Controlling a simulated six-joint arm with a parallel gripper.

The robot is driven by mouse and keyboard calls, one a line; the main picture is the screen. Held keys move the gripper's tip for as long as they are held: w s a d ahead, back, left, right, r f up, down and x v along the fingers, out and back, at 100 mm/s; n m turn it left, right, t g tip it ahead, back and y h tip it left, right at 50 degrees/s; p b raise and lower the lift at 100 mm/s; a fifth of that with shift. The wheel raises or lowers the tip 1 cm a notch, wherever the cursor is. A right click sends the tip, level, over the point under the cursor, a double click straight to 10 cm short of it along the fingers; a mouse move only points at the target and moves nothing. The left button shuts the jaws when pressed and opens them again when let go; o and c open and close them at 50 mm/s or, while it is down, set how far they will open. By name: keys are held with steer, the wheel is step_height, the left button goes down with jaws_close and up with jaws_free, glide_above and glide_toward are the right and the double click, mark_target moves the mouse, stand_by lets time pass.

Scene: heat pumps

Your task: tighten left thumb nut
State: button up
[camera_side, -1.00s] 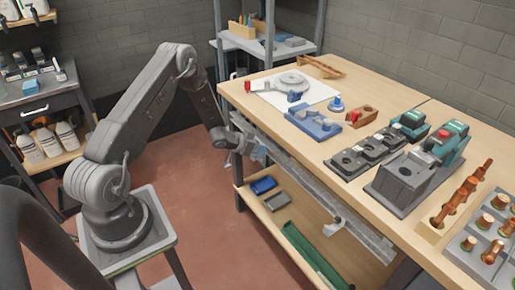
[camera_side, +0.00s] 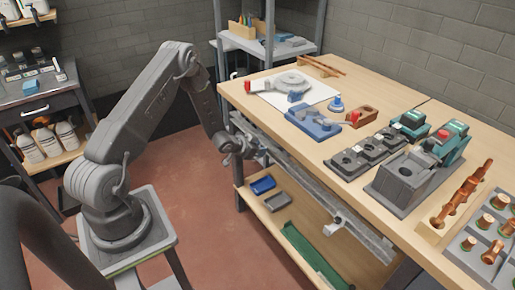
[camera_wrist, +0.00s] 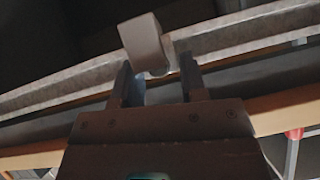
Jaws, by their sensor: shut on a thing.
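A long grey rail (camera_side: 300,190) runs along the front edge of the workbench. My gripper (camera_side: 252,148) is at its left part, below the bench top. In the wrist view my two fingers (camera_wrist: 158,82) stand on either side of a small grey part, which I take to be the left thumb nut (camera_wrist: 158,70). They are shut on it. A light grey block (camera_wrist: 143,38) sits just beyond the fingertips, in front of the rail (camera_wrist: 225,38). The nut is too small and covered in the side view to make out. Another small bracket (camera_side: 336,226) is on the rail farther right.
The wooden bench top (camera_side: 240,98) is above and behind my gripper. Blue and grey trays (camera_side: 263,184) and a green tray (camera_side: 310,258) lie on the lower shelf. The red floor between my base and the bench is clear.

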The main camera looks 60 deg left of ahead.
steer(key=o, duration=0.5)
steer(key=shift+d, duration=0.3)
steer(key=shift+c, duration=0.2)
steer(key=shift+a+v, duration=0.2)
steer(key=shift+v, duration=2.25)
steer(key=s+d+r+g+y, duration=0.15)
steer(key=d+r, duration=0.35)
steer(key=r, duration=0.6)
steer(key=s+d+r+g, duration=0.15)
steer(key=d+r, duration=0.35)
steer(key=r, duration=0.7)
steer(key=s+d+r+g+h, duration=0.1)
steer(key=s+d+r, duration=0.2)
steer(key=s, duration=0.4)
steer(key=s+d+r, duration=0.3)
steer(key=s+d, duration=0.3)
steer(key=s, duration=0.1)
steer(key=s+d+r+g+h, duration=0.1)
steer(key=s+d+r, duration=0.2)
steer(key=s, duration=0.4)
steer(key=shift+s+d+n+g+h, duration=0.3)
steer(key=shift+d+n+h, duration=0.1)
steer(key=shift+d, duration=0.45)
